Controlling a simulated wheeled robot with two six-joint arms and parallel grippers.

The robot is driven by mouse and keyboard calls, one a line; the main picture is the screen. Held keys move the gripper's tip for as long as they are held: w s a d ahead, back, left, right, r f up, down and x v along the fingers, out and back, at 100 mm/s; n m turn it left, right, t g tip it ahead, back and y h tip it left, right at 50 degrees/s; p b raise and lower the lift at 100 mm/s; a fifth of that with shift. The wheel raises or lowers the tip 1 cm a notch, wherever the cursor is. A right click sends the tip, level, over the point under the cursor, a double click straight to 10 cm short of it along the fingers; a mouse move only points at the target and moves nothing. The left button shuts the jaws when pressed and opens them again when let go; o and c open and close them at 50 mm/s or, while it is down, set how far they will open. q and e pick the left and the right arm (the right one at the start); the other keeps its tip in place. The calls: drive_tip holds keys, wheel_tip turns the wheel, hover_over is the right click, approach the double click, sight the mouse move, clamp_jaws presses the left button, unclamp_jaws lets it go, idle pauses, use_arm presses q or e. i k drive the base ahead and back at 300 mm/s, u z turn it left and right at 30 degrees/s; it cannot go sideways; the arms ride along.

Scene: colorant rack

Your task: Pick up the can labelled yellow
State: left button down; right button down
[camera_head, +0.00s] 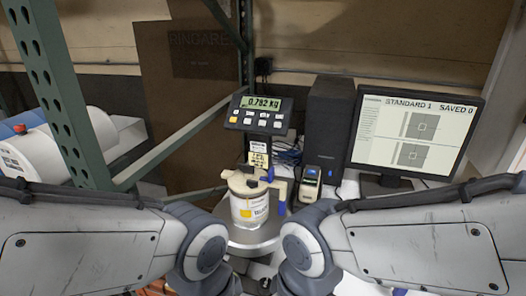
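A white can (250,211) with a beige top stands upright on a round metal plate (262,238) in the middle of the head view. Its label has a small yellow patch and dark print too small to read. A beige and blue part (280,190) is at the can's upper right; I cannot tell if it touches the can. A thin dark piece reaches the can's top from the left. My two arms come in from the left and right, with their joints below and beside the can. I cannot make out fingertips of either gripper.
A scale display (261,113) reading 0.782 kg stands behind the can. A black computer tower (328,122), a monitor (414,136) and a small handheld device (309,184) are to the right. Green rack posts (59,85) and a white cylindrical machine (50,150) are at left.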

sight(249, 195)
drive_tip(key=k, duration=0.5)
drive_tip(key=u, duration=2)
drive_tip(key=i, duration=1.6)
drive_tip(key=z, duration=2.7)
